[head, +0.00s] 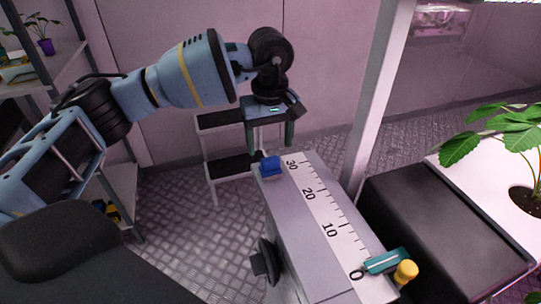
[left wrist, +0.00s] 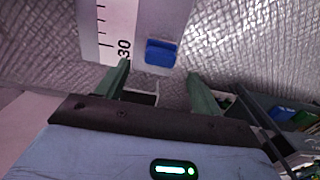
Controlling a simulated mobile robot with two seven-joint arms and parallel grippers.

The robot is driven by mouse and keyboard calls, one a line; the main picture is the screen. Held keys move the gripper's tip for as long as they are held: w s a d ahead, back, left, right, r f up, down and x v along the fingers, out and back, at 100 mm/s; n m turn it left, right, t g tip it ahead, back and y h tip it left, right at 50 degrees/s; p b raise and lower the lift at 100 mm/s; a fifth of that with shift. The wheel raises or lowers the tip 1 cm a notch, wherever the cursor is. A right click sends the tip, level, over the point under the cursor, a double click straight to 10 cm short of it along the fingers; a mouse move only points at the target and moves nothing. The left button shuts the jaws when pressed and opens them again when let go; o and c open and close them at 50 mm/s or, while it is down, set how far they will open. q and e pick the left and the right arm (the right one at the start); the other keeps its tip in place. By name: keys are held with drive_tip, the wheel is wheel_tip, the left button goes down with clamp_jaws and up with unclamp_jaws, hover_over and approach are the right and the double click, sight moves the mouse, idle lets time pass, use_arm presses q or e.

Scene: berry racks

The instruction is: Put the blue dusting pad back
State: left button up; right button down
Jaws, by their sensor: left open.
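The blue dusting pad (head: 270,167) lies on the far end of a grey cabinet top, beside the 30 mark of a printed scale. It also shows in the left wrist view (left wrist: 161,52), near the edge of the scale panel. My left gripper (head: 272,146) is open and empty, pointing down just above and behind the pad. In the left wrist view its two green fingers (left wrist: 157,72) stand apart, with the pad just past the tips, roughly between them. My right gripper is out of view.
The cabinet top (head: 311,230) carries a white scale strip (head: 320,207). A teal tool with a yellow knob (head: 387,262) lies at its near end. A step stool (head: 225,165) stands behind. A white post (head: 378,100), black box (head: 440,225) and leafy plant (head: 500,130) are on the right.

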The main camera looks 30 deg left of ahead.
sight(270, 159)
use_arm(q)
drive_tip(key=shift+r, duration=2.7)
